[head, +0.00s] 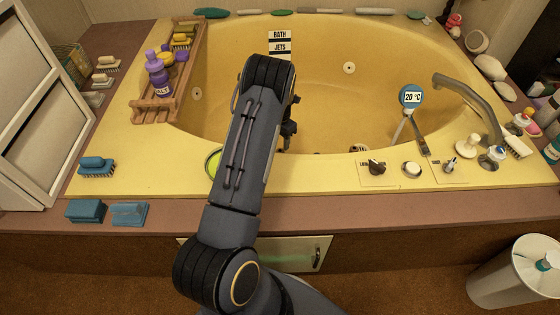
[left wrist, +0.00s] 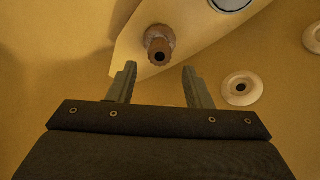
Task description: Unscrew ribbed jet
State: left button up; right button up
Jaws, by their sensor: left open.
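In the left wrist view a brown ribbed jet (left wrist: 159,44) with a dark hole in its middle sits on a lighter yellow panel (left wrist: 205,38). My left gripper (left wrist: 160,80) is open and empty, its two fingers pointing toward the jet, one to each side and just short of it. In the head view my left gripper (head: 288,132) is partly hidden behind its own arm, inside the tub. I cannot make out the ribbed jet in the head view. My right gripper is not in view.
A smooth cream jet (left wrist: 241,88) lies close to the right finger, and another sits at the right edge (left wrist: 313,38). The yellow tub (head: 330,105) has a wooden rack (head: 160,110) on its left, a thermometer (head: 411,96) and a grey faucet (head: 470,95) on its right.

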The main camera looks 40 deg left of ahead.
aim_at(280, 151)
pick_arm(q)
jog(key=shift+f+b, duration=1.45)
jog(key=shift+f, duration=1.15)
jog(key=c, duration=0.8)
jog(key=n, duration=0.3)
jog(key=shift+r+n+p, duration=0.1)
jog(key=shift+n+p, duration=0.25)
jog(key=shift+n, duration=0.05)
jog(key=shift+c, duration=0.2)
jog(key=shift+n, duration=1.1)
